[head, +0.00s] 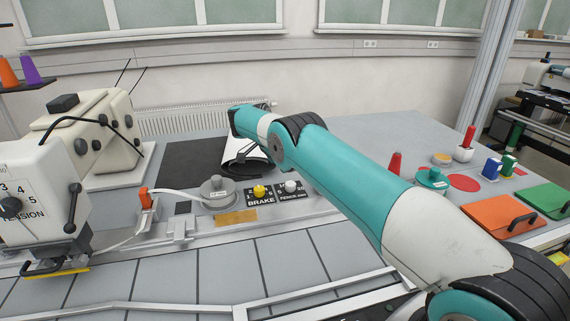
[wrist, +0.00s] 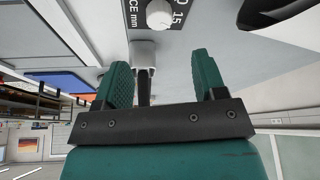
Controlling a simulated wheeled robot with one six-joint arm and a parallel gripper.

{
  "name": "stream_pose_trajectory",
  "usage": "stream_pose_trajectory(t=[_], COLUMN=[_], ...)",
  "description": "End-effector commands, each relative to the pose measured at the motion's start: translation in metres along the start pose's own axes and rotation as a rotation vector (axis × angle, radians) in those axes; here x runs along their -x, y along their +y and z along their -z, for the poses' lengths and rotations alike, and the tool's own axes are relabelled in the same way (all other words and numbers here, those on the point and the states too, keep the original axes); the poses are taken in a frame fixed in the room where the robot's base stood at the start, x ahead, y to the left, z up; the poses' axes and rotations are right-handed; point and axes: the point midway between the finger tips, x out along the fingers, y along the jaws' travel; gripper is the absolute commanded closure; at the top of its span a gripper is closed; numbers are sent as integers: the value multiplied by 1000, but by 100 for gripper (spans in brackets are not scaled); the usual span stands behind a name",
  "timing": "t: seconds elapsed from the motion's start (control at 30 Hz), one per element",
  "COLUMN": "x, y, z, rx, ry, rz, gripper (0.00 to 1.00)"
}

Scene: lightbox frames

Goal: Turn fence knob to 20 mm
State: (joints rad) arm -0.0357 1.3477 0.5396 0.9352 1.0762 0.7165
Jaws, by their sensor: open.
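The fence knob (head: 291,187) is a small white knob on a dark plate marked "FENCE mm", at the middle of the bench in the head view. In the wrist view the white knob (wrist: 159,14) is at the top edge, with a "15" beside it. Its pointer setting cannot be read. My gripper (wrist: 161,62) is open and empty, its two green fingers spread apart. The knob appears beyond the fingertips, between their lines and not touched. In the head view my arm reaches over the bench, and I cannot make out the fingers there.
A yellow brake knob (head: 259,191) sits just left of the fence knob. A grey round knob-topped disc (head: 217,190) stands farther left. A white and dark roll (head: 241,147) lies behind the panel. A beige machine (head: 95,130) is at left; orange (head: 499,214) and green trays are at right.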

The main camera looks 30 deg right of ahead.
Motion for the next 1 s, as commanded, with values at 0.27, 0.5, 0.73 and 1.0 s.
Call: stream_pose_trajectory(t=[0.27,0.5,0.73,1.0], x=[55,68,68,60], y=[0,0,0,-4], z=[2,0,-1,16], rx=[1,1,0,125], ry=[0,0,0,3], rz=[0,0,0,25], gripper=[36,36,36,36])
